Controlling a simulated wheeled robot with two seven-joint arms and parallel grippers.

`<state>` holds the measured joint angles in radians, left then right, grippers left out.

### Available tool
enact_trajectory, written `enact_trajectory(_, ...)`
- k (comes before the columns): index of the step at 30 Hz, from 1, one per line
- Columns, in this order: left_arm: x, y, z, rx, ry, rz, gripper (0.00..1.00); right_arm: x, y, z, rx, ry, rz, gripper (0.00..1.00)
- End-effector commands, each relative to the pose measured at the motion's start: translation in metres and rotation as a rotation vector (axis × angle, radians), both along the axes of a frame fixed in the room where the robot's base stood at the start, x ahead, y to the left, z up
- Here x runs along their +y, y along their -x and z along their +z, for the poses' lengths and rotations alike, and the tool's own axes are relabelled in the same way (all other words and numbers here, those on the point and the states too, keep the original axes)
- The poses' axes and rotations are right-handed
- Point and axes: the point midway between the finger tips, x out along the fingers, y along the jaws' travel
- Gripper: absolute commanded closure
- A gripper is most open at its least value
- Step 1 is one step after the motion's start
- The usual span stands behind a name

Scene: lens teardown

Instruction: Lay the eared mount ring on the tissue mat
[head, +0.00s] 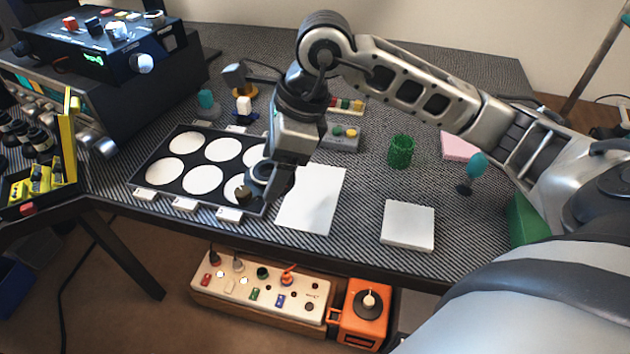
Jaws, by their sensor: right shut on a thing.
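My right gripper (258,189) points down over the lower right well of the black tray. It is shut on a small dark piece (243,194), which I take to be the eared mount ring. Its ears and opening are too small and too hidden to make out. A flat white sheet (312,200) lies just right of the gripper. A thicker white square pad (408,225) lies farther right near the front edge. I cannot tell for certain which of these is the tissue mat. Both are bare. My left gripper is not in view.
The black tray (150,178) has several white round wells and labels along its front. A green mesh cup (401,151), a grey button box (341,137) and a teal-topped tool (474,166) stand farther right. Free table lies between sheet and pad.

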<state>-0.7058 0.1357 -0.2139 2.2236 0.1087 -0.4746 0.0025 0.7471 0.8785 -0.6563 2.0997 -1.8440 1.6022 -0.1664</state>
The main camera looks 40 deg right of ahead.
Motion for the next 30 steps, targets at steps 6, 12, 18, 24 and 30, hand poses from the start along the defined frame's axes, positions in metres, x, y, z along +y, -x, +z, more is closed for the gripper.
enact_trajectory(6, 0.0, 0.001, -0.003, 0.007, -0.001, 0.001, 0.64, -0.052, -0.007, -0.031, 0.008, 0.001, -0.003, 0.52)
enact_trajectory(12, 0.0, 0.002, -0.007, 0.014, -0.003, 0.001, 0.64, -0.077, -0.012, -0.061, 0.003, 0.001, 0.0, 0.52)
enact_trajectory(18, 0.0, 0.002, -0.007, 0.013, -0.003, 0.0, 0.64, -0.085, -0.014, -0.072, 0.001, 0.0, 0.003, 0.52)
enact_trajectory(24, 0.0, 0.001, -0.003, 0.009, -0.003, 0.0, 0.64, -0.091, -0.014, -0.095, 0.004, -0.003, 0.002, 0.52)
enact_trajectory(30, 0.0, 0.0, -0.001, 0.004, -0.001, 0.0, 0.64, -0.091, -0.015, -0.109, -0.001, -0.002, 0.003, 0.52)
